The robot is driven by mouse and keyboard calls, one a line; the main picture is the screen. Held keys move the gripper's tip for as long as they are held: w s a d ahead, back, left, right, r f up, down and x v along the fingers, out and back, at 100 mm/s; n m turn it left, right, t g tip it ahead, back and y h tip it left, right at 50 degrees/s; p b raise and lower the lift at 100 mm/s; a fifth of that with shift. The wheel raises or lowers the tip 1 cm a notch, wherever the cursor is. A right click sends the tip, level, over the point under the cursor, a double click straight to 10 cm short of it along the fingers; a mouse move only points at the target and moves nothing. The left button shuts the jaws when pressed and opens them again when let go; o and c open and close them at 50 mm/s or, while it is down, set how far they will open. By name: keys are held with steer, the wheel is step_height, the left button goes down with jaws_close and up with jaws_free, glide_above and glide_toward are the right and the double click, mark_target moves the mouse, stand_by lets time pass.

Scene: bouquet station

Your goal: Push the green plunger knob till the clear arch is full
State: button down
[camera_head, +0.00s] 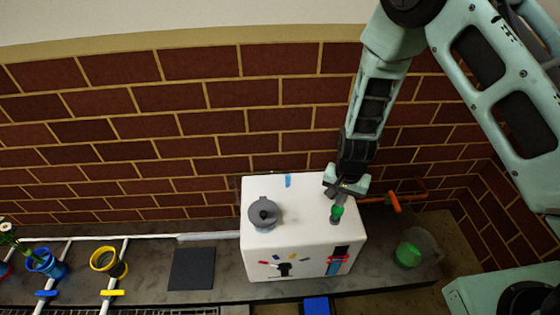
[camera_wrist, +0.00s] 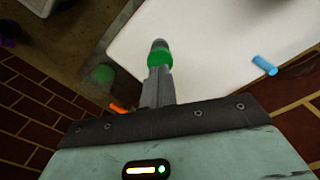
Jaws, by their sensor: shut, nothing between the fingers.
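The green plunger knob (camera_head: 337,211) is at the right side of the white box's top, with a short grey part beyond it. My gripper (camera_head: 339,197) is shut and empty, pointing down with its tips right at the knob. The wrist view shows the closed fingers (camera_wrist: 158,92) in line with the green knob (camera_wrist: 160,58); whether they touch it I cannot tell. The white box (camera_head: 300,215) stands on the dark counter. I cannot clearly make out a clear arch or its fill level.
A grey round lid (camera_head: 264,214) and a blue tab (camera_head: 288,181) are on the box top. A dim translucent object with a green part (camera_head: 408,254) stands right of the box, near an orange handle (camera_head: 393,202). A dark mat (camera_head: 192,268) and colored pots (camera_head: 108,262) are left.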

steer(key=shift+f+b, duration=1.2)
steer(key=shift+f, duration=0.95)
steer(key=shift+r, duration=0.1)
step_height(320, 180, up, 4)
steer(key=p, duration=0.4)
steer(key=shift+r, duration=0.25)
steer(key=shift+f, duration=0.15)
